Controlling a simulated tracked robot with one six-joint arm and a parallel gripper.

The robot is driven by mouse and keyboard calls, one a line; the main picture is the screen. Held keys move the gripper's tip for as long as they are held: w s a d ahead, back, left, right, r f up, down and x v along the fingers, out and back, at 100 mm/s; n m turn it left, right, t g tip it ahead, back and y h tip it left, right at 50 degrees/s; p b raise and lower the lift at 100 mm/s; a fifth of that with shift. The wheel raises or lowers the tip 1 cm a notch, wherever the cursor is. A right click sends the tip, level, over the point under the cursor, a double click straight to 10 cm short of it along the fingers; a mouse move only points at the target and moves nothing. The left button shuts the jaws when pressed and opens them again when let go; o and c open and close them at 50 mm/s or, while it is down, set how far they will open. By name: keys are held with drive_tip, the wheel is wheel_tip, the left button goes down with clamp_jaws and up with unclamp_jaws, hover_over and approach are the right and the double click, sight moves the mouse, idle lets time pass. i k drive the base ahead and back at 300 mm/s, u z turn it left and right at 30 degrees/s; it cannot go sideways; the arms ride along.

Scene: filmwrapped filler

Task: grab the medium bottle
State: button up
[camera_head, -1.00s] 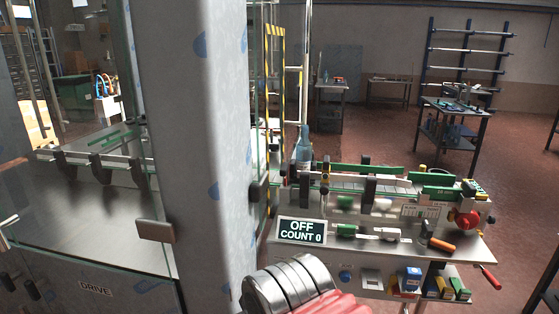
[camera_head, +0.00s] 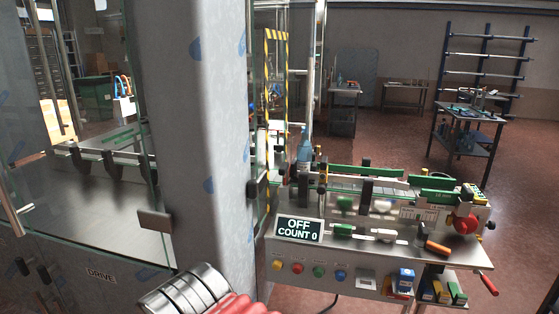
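One blue bottle (camera_head: 304,146) stands upright at the left end of the conveyor line, beside the glass-walled machine. Its lower part is partly hidden by the conveyor's fittings. I cannot tell from this view whether it is the medium one. A grey ribbed and red piece, which seems to be part of my arm, shows at the bottom edge, left of the bench and well short of the bottle. My gripper's fingers are not in view.
A thick grey machine post (camera_head: 196,140) and glass panels fill the left. The conveyor bench carries green guide rails (camera_head: 366,171), an OFF / COUNT 0 display (camera_head: 299,229), a red knob (camera_head: 466,223) and small boxes (camera_head: 457,293). Open floor (camera_head: 400,135) lies behind.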

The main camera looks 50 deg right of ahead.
sight(305, 149)
drive_tip(key=u, duration=1.9)
drive_tip(key=k, duration=1.15)
drive_tip(key=z, duration=1.85)
